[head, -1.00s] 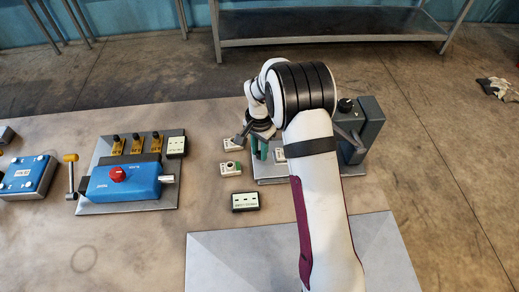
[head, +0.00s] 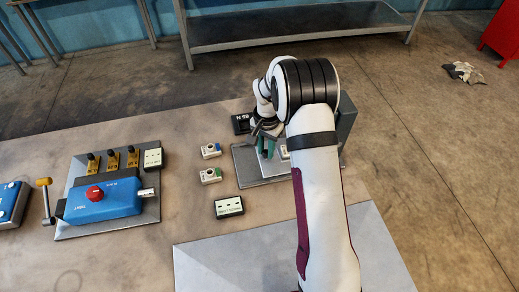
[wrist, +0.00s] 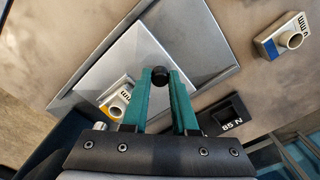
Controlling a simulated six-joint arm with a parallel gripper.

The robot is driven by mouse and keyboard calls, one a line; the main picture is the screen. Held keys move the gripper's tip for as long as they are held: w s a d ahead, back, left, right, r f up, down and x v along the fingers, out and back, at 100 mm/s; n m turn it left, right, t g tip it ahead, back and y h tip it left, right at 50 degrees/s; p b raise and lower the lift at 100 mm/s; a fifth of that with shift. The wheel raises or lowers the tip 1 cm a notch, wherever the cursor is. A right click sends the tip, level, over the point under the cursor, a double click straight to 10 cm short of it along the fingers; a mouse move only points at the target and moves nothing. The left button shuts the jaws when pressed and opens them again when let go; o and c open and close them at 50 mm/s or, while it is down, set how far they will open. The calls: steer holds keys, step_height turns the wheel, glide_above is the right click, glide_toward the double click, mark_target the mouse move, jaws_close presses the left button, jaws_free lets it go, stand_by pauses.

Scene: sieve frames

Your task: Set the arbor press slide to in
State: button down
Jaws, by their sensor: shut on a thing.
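The arbor press (head: 346,118) stands behind my arm at the right of the table, a grey column on a flat metal base (head: 254,178). My gripper (head: 266,150) is over the left part of this base. In the wrist view, its green fingers (wrist: 160,78) are shut on a black knob (wrist: 160,75) at the edge of the pale metal slide plate (wrist: 150,48). A white part with a yellow mark and "mm" (wrist: 116,96) sits on the plate, partly behind the left finger. My arm hides much of the press.
A blue box with a red button (head: 100,200) stands further left.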

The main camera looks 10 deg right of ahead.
steer(key=c, duration=0.7)
jaws_free()
step_height(320, 180, up, 16)
steer(key=shift+f, duration=0.1)
